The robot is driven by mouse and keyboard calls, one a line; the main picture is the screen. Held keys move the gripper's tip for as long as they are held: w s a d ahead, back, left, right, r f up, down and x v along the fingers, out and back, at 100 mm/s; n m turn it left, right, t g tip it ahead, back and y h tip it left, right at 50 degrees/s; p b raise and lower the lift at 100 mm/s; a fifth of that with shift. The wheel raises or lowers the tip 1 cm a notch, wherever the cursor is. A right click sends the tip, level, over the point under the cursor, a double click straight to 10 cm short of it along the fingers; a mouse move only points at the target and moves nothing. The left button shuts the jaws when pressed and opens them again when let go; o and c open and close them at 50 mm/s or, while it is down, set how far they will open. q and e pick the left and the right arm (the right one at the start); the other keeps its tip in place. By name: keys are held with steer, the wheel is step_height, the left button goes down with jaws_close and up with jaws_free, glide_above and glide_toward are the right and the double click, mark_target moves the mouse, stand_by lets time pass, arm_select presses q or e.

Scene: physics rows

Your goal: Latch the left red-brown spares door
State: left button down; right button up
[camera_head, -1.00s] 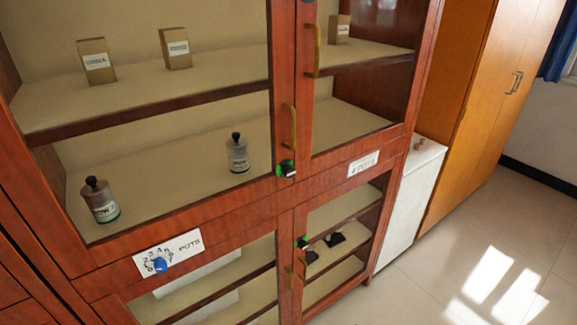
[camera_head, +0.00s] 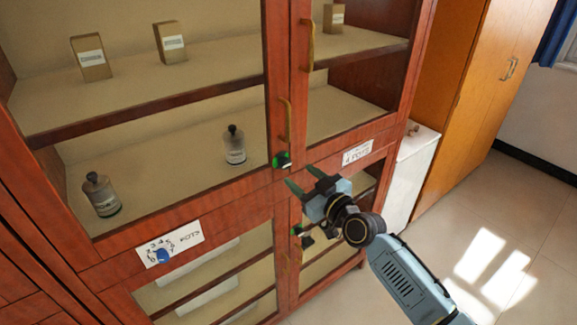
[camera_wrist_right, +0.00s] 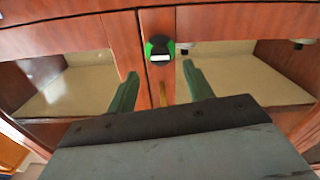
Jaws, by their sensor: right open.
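The left red-brown glazed door (camera_head: 180,203) of the upper cupboard looks flush with its frame. At its lower right corner is a round black-and-green knob (camera_head: 282,160) with a brass pull handle (camera_head: 287,118) above it. My right gripper (camera_head: 301,178) is open and empty, just right of and below the knob, its fingers pointing at the cupboard. In the right wrist view, which looks upside down, the knob (camera_wrist_right: 160,50) with a flat white bar lies ahead between the open fingers (camera_wrist_right: 160,72), apparently untouched. My left gripper is out of view.
A right glazed door (camera_head: 350,120) adjoins on the right. Lower glazed doors have another green-and-black knob (camera_head: 300,231), partly near my arm. A white cabinet (camera_head: 410,165) stands right; bare floor (camera_head: 510,215) lies beyond.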

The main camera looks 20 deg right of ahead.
mark_target(287, 165)
steer(key=x, duration=0.6)
steer(key=shift+w+b, duration=0.15)
steer(key=shift+b, duration=0.15)
steer(key=c, duration=1)
steer(key=shift+o, duration=0.2)
